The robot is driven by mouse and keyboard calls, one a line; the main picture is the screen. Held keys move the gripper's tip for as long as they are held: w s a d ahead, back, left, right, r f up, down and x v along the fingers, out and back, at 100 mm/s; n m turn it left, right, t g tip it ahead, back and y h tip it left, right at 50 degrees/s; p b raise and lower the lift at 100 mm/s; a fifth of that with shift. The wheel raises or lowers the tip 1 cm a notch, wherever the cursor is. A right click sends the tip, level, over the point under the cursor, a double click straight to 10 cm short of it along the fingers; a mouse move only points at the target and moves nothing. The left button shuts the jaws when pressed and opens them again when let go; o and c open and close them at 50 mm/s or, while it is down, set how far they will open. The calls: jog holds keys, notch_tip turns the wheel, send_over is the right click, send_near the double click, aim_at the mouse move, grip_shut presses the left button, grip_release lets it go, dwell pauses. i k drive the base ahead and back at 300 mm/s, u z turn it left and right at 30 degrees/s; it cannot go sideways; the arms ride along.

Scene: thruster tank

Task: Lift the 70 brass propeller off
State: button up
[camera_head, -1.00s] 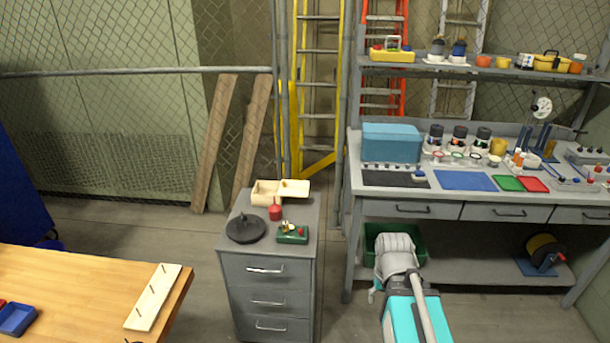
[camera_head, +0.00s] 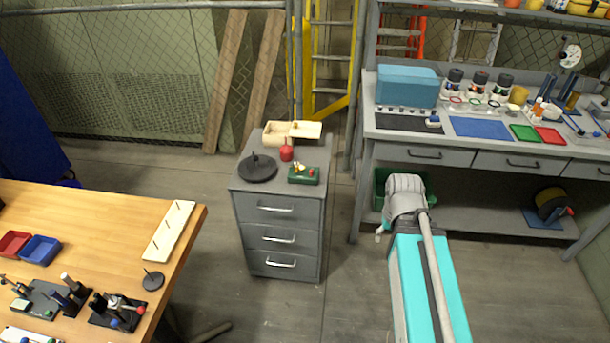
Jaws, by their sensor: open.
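I cannot pick out a part marked 70, and no lettering is readable. A small brass-coloured piece with a red knob (camera_head: 311,172) sits on a green block (camera_head: 303,180) on top of the grey drawer cabinet (camera_head: 282,215). I cannot tell whether it is a propeller. A dark round base with a short upright post (camera_head: 258,170) stands left of it. On the wooden table (camera_head: 95,215), a black fixture (camera_head: 117,312) carries small metal parts and a red-tipped handle. My arm (camera_head: 405,200) is folded at lower right, apart from all of these. My gripper's fingers are not visible.
An open wooden box (camera_head: 278,133) and a red object (camera_head: 286,153) share the cabinet top. A cream board with pegs (camera_head: 169,230) lies near the wooden table's right edge. The grey workbench (camera_head: 475,145) holds a teal case and several dark cylinders. Floor shows between table and cabinet.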

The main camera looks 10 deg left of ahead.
aim_at(296, 166)
jog(key=k, duration=0.65)
jog(key=u, duration=0.45)
jog(key=i, duration=1.15)
jog(key=z, duration=0.45)
